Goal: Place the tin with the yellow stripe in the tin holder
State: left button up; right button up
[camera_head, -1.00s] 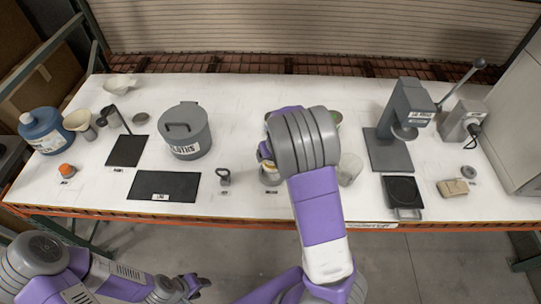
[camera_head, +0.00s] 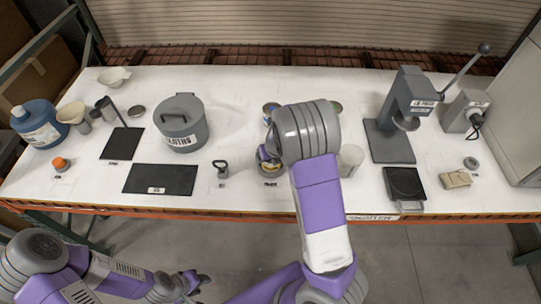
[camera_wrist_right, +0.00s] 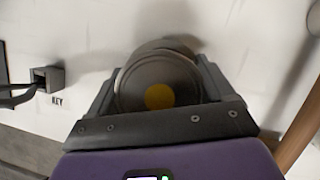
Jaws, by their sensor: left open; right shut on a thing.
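A tin (camera_wrist_right: 158,85) with a round yellow mark on its grey top sits between the fingers of my right gripper (camera_wrist_right: 165,95), which is shut on it. In the head view the tin (camera_head: 268,168) shows at the left of my right arm, low over the front middle of the table. The arm hides much of the right gripper there. A grey rounded form (camera_wrist_right: 168,45) shows just behind the tin; I cannot tell whether it is the tin holder or whether the tin rests in it. My left gripper (camera_head: 197,283) is open and empty, in front of the table.
Another tin (camera_head: 270,108) stands behind, and a green-topped tin (camera_head: 336,107) is partly hidden by my arm. A clear cup (camera_head: 351,158) stands close to the right. A key-labelled piece (camera_head: 221,170) stands left. A grey pot (camera_head: 181,125) and a press (camera_head: 400,125) stand farther out.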

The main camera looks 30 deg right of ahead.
jog(key=o, duration=1.5)
jog(key=shift+c, duration=0.2)
jog(key=p+v, duration=0.6)
jog(key=v, duration=0.6)
jog(key=shift+w+r, duration=0.1)
jog(key=shift+r, duration=0.05)
